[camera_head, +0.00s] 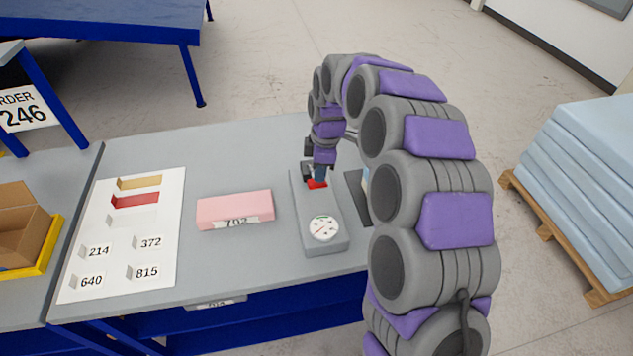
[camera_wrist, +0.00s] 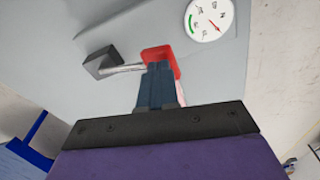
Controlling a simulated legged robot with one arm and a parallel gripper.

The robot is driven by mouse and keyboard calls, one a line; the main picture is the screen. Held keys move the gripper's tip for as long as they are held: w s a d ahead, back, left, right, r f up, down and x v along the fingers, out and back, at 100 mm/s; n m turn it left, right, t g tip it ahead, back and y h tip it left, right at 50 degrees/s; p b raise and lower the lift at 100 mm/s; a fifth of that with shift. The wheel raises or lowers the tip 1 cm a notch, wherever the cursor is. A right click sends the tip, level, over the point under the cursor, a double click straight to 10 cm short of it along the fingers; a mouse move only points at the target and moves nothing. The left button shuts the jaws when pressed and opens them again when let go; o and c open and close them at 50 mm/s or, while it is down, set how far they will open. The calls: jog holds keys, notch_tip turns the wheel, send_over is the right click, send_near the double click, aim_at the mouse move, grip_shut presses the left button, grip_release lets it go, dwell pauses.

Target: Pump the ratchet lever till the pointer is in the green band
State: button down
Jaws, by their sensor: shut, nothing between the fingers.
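The gauge unit (camera_head: 308,212) is a long grey block on the bench with a round white dial (camera_head: 324,228) at its near end. In the wrist view the dial (camera_wrist: 209,18) has a green band on its left side, and the red pointer appears away from that band, towards the lower right. The lever has a red handle (camera_wrist: 160,54) on a pale rod that runs to a dark pivot block (camera_wrist: 102,62). My gripper (camera_wrist: 158,72) is shut with its fingertips at the red handle; contact cannot be told for sure. In the head view my gripper (camera_head: 318,180) hides part of the lever.
A pink foam block (camera_head: 235,208) lies left of the gauge unit, and a white sheet (camera_head: 125,225) with foam samples and numbers lies further left. A cardboard box (camera_head: 22,225) stands at the left edge. My arm covers the bench's right side.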

jog(key=shift+f, duration=0.1)
jog(key=shift+f, duration=2.1)
jog(key=shift+w+d+r+p, duration=0.15)
jog(key=shift+d+r, duration=0.1)
jog(key=shift+d, duration=0.35)
jog(key=shift+d+r+p, duration=0.15)
jog(key=shift+d+r, duration=0.05)
jog(key=shift+d, duration=0.8)
notch_tip(320, 180, up, 17)
jog(key=d+p, duration=0.1)
jog(key=p, duration=0.2)
jog(key=shift+d+r, duration=0.2)
jog(key=shift+d, duration=0.1)
